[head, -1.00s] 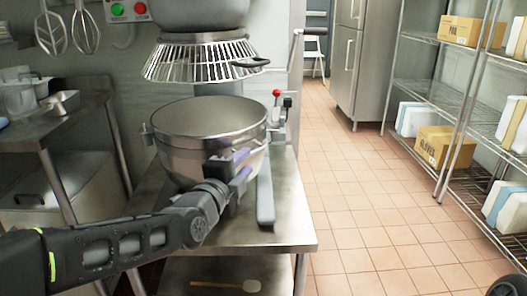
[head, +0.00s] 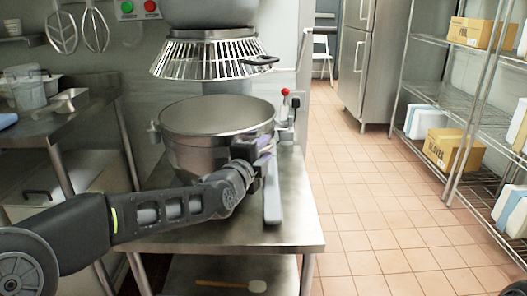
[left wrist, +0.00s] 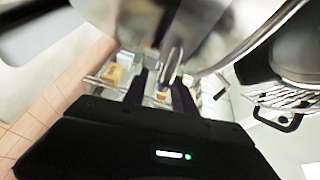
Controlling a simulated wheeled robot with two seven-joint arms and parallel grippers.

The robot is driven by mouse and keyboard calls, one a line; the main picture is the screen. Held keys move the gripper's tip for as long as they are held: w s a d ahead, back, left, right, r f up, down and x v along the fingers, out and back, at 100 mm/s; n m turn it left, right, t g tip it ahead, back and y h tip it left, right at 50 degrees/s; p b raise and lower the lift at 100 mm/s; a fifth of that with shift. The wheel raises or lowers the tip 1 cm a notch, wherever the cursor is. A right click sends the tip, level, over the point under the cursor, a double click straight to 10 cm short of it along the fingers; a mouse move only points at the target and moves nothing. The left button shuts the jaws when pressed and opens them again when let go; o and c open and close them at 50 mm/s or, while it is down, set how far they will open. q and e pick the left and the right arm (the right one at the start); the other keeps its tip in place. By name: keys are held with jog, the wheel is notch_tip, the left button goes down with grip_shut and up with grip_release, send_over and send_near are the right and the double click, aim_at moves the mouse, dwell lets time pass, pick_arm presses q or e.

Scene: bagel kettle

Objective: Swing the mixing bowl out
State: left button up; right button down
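The steel mixing bowl (head: 205,153) sits upright below the wire guard (head: 205,60) of the mixer, above the steel table. A small ear (head: 153,132) sticks out at its left side. My left gripper (head: 262,150) is at the bowl's front right side, close to its rim. In the left wrist view my left gripper (left wrist: 158,88) has its dark fingers apart, with a narrow metal piece (left wrist: 172,65) near and partly between them. I cannot tell whether they touch it. The bowl's right ear is hidden in the head view. My right gripper is not in view.
A red-knobbed lever (head: 285,93) stands right of the bowl. The steel table (head: 295,215) has bare room at its front right. A side table (head: 50,125) with containers is at left. Wire shelves (head: 465,100) stand at right, across open tiled floor (head: 370,220).

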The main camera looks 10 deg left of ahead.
pick_arm(q)
jog(key=shift+c, duration=0.5)
grip_shut()
jog(key=shift+f, duration=0.1)
dwell(0.8)
